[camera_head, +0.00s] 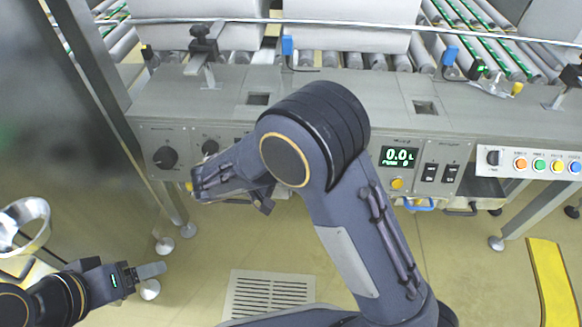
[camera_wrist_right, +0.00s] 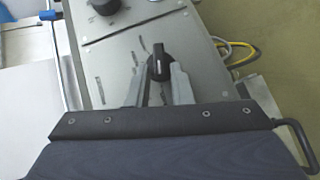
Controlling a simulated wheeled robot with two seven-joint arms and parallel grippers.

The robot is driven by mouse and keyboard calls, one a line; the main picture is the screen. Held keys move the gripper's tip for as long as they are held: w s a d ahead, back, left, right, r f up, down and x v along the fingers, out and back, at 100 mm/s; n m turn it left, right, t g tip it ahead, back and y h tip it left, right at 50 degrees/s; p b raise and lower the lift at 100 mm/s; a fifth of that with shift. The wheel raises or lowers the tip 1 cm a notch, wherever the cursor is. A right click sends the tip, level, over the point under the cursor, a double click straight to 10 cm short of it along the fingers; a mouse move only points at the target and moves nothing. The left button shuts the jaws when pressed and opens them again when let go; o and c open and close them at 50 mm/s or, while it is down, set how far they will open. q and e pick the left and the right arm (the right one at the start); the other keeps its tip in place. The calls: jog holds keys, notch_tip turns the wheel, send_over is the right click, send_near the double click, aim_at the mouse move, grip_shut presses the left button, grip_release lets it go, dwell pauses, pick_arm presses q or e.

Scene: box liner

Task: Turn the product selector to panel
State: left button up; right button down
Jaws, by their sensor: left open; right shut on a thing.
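The product selector appears to be the small black pointer knob (camera_head: 210,147) on the grey control panel, right of a larger round knob (camera_head: 165,157). In the right wrist view the selector knob (camera_wrist_right: 160,65) sits between the tips of my right gripper (camera_wrist_right: 160,80), with dark label marks around it that are too small to read. A pale line shows on the knob. My right gripper (camera_head: 199,181) is shut on the knob; its arm hides part of the panel in the head view. My left gripper (camera_head: 150,271) is open and empty at lower left, away from the panel.
Coloured buttons (camera_head: 538,164) are at the right. A roller conveyor with large pale boxes (camera_head: 345,22) runs behind. A yellow floor strip (camera_head: 553,280) lies at lower right.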

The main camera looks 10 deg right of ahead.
jog(key=shift+d+f, duration=0.2)
jog(key=shift+d, duration=0.1)
jog(key=c, duration=1.6)
grip_release()
jog(key=shift+o, duration=0.6)
jog(key=shift+d, duration=0.1)
jog(key=p+v, duration=0.2)
jog(key=v, duration=0.6)
jog(key=shift+o, duration=0.5)
